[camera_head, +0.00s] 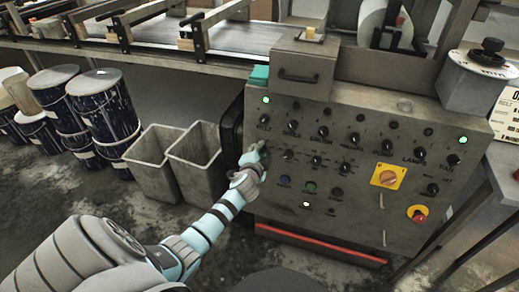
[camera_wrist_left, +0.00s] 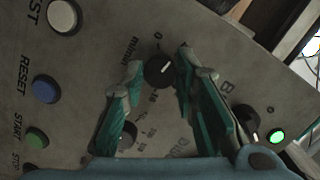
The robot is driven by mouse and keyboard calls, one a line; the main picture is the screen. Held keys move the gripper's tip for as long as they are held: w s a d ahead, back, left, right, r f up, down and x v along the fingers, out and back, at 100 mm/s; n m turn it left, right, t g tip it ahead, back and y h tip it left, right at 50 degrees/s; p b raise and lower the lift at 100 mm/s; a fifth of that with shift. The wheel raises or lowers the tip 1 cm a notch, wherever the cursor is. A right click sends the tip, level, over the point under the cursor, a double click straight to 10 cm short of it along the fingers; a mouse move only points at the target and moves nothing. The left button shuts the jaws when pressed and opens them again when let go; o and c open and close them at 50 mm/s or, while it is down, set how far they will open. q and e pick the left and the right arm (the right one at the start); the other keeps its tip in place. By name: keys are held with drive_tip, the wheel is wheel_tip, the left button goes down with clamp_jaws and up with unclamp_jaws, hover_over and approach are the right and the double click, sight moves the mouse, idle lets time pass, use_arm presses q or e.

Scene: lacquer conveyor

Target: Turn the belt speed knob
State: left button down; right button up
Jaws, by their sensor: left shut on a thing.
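The belt speed knob (camera_wrist_left: 156,74) is small, round and black with a white pointer line. It sits on the grey control panel (camera_head: 337,217), with "m/min" and a number scale printed around it in the left wrist view. My left gripper (camera_head: 256,153) reaches the panel's left part. Its teal and grey fingers lie on either side of the knob in the left wrist view and are shut on it. The pointer line slants toward the upper right there. In the head view the gripper hides the knob. My right gripper is not in view.
Grey bins (camera_head: 152,160) and dark paint drums (camera_head: 104,105) stand at left. The conveyor (camera_head: 210,35) runs behind.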

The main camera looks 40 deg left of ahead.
use_arm(q)
drive_tip(key=shift+s+a+n+h+p, duration=0.1)
drive_tip(key=shift+n+h+p, duration=0.55)
drive_tip(key=shift+n, duration=1.2)
drive_tip(key=shift+n+h+p, duration=0.45)
drive_tip(key=shift+n+p, duration=0.25)
drive_tip(key=shift+n, duration=1.15)
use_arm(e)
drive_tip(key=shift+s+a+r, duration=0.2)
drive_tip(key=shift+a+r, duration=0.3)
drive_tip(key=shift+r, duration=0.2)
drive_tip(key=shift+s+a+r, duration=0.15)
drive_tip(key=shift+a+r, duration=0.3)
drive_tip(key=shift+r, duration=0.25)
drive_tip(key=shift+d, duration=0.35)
use_arm(q)
drive_tip(key=c, duration=1.3)
unclamp_jaws()
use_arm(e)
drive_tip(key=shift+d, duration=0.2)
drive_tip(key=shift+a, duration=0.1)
